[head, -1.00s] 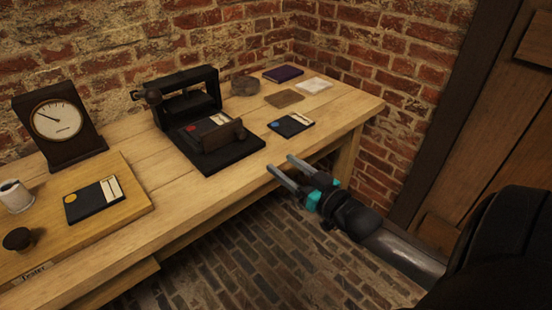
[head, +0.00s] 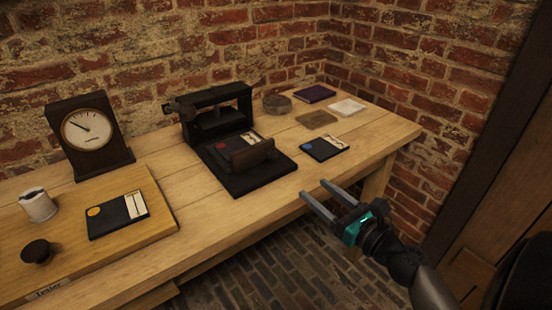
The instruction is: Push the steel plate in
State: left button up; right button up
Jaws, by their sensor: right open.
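A dark press-like frame (head: 216,105) stands on the table with a black base in front of it. A dark card with a red dot and cream label (head: 250,139) lies on that base, partly hidden behind a brown block (head: 254,155). I cannot tell for sure which piece is the steel plate. A dark card with a blue dot (head: 325,148) lies flat to the right of the base. My right gripper (head: 312,188) is open and empty at the table's front edge, apart from the base and the cards. My left gripper is not in view.
A dial gauge (head: 88,130) stands at left. A wooden board (head: 150,212) holds a yellow-dot card (head: 118,214), a white cup (head: 38,205) and a dark knob (head: 38,251). Purple (head: 315,93), brown (head: 316,119) and white (head: 348,107) pieces lie at back right.

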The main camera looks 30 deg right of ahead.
aim_at(275, 157)
jog(key=w, duration=0.9)
jog(key=w+a, duration=0.1)
jog(key=w, duration=0.4)
jog(key=shift+p, duration=0.4)
jog(key=shift+w+a, duration=0.1)
jog(key=shift+w, duration=0.45)
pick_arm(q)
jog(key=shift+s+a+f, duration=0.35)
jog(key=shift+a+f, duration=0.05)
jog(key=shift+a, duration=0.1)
pick_arm(e)
jog(key=c, duration=0.5)
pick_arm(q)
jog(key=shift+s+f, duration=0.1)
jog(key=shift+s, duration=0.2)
pick_arm(e)
grip_shut()
